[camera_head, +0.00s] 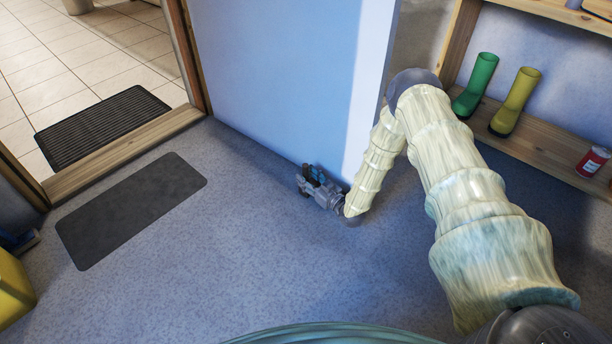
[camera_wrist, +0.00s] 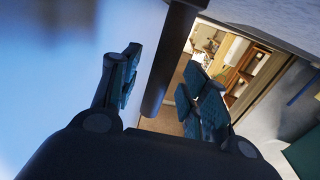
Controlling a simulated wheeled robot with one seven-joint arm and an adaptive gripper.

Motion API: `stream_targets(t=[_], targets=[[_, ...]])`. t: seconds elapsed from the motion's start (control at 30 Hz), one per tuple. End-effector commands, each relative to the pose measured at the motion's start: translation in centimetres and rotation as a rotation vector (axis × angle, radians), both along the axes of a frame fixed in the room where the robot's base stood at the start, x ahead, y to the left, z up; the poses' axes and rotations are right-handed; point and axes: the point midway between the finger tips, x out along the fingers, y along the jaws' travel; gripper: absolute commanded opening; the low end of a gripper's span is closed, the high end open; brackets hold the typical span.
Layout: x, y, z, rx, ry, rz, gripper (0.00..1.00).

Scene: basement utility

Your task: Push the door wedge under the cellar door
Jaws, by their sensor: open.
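The cellar door (camera_head: 285,75) is a pale blue slab standing open in the head view, its lower edge just above the floor. My gripper (camera_head: 309,178) is low by the floor, close to the foot of the door near its free edge. In the wrist view my gripper (camera_wrist: 160,88) has its teal-padded fingers apart. A dark, rounded bar (camera_wrist: 168,65) shows between the fingers; I cannot tell what it is or whether it touches them. I cannot make out the door wedge in either view; my gripper and arm may hide it.
A dark mat (camera_head: 130,210) lies on the blue floor before the wooden threshold, with a ribbed mat (camera_head: 100,125) beyond. Green boot (camera_head: 475,85), yellow boot (camera_head: 515,102) and a red can (camera_head: 592,162) stand on wooden shelving at right.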

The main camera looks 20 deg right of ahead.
Motion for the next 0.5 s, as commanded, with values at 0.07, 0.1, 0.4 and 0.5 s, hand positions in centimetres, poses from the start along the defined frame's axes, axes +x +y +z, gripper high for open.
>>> stream_targets(t=[0.07,0.1,0.4,0.5], targets=[[-1.2,-0.5,0.0,0.002,0.002,-0.001,0.45],[-1.8,-0.7,0.0,0.002,0.002,-0.002,0.45],[-7.0,-2.5,0.0,0.002,0.002,-0.001,0.45],[-8.3,-2.8,-0.1,0.002,0.002,0.001,0.45]])
